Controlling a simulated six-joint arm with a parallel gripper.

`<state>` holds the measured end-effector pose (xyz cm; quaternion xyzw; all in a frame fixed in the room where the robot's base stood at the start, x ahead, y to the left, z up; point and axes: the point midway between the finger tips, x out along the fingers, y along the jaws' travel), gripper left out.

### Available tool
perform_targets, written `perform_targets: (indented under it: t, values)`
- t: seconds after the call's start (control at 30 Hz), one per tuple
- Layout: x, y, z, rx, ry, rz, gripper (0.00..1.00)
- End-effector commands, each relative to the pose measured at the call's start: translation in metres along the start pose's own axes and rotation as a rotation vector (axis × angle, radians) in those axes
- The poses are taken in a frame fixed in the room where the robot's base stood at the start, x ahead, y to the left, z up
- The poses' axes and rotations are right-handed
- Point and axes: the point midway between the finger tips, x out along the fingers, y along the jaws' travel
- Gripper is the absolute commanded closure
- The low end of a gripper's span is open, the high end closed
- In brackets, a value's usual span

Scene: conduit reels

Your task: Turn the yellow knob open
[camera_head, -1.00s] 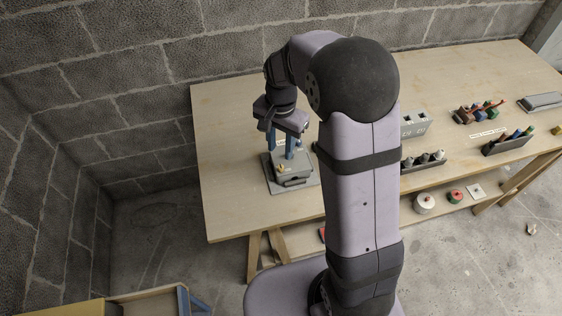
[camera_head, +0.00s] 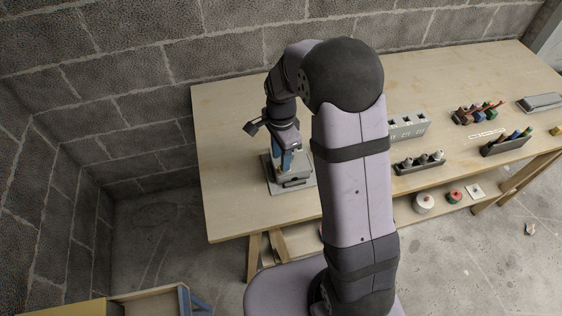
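A grey box (camera_head: 298,177) stands on a flat plate (camera_head: 277,187) near the left end of the wooden table. The yellow knob belongs to the front left of this box. It is now mostly or fully hidden behind my gripper's blue fingers. My gripper (camera_head: 282,163) points down at the box, with its fingers at the knob's place. One finger is in front of the other, so the gap between them is hidden. I cannot tell whether they touch the knob.
A grey block with square holes (camera_head: 409,126) stands right of my arm. A dark holder with grey pegs (camera_head: 420,164) is in front of it. Racks of coloured tools (camera_head: 506,143) lie farther right. Reels (camera_head: 424,203) sit on the lower shelf. The table (camera_head: 226,205) is clear left of the box.

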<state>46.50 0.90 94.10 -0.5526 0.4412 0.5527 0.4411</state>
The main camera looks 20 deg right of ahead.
Motion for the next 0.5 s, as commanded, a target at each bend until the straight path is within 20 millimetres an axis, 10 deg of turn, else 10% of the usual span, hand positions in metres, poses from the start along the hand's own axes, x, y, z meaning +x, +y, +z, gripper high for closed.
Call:
perform_targets:
  t: [0.5]
  values:
    - [0.036, 0.001, 0.000, -0.001, 0.000, 0.000, 0.67]
